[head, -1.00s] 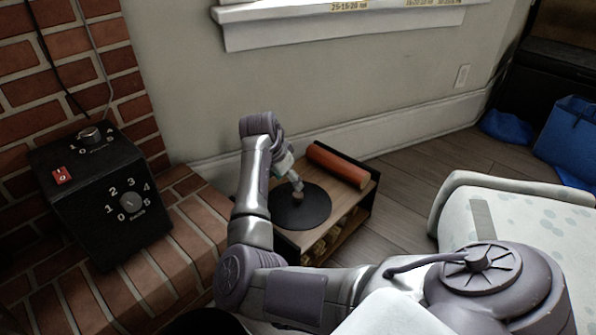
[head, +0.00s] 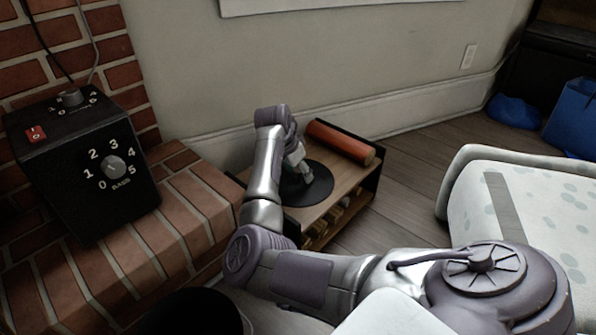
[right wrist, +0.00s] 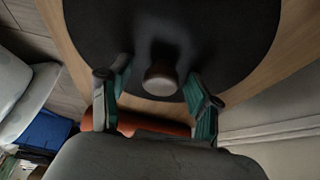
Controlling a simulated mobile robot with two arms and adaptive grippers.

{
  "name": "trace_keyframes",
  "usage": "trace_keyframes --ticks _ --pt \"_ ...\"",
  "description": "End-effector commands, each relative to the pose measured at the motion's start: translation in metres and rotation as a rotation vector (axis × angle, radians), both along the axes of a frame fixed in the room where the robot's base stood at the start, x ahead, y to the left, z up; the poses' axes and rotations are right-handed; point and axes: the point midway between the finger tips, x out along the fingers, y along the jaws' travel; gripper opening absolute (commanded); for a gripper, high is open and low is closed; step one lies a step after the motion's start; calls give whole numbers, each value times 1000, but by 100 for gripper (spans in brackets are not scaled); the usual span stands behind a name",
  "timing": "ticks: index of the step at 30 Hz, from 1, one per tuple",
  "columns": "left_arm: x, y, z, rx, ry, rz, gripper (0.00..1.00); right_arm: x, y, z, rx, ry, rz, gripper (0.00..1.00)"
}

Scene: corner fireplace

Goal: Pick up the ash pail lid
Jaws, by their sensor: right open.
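The ash pail lid (head: 318,193) is a flat black disc lying on top of a low wooden shelf unit. My right arm covers part of it in the head view. The lid (right wrist: 235,40) fills much of the right wrist view, with a small round brown knob (right wrist: 160,79) standing on it. My right gripper (head: 306,177) is over the lid. In the right wrist view its green-padded fingers (right wrist: 157,80) are open, one on each side of the knob, with gaps between. My left gripper is not in view.
An orange-red roll (head: 340,142) lies on the shelf unit (head: 330,207) behind the lid. A brick hearth (head: 190,215) with a black control box (head: 85,165) is at left. A dark pail (head: 200,310) shows at the bottom edge. The wall is close behind.

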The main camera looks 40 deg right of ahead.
Motion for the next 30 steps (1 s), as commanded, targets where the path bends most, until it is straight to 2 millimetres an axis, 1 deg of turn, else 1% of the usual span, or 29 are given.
trace_keyframes --ticks 5,8,15,16,17,26,30 --pt "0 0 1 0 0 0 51 0 0 2 0 -1 0 63" --pt "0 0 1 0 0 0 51 0 0 2 0 -1 0 48" --pt "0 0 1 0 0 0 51 0 0 1 0 -1 0 8" --pt "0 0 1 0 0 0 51 0 0 1 0 -1 0 3" --pt "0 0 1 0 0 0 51 0 0 1 1 -1 0 0" --pt "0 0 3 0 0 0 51 0 0 3 0 -1 0 0" --pt "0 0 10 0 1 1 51 0 0 10 0 -1 0 0"
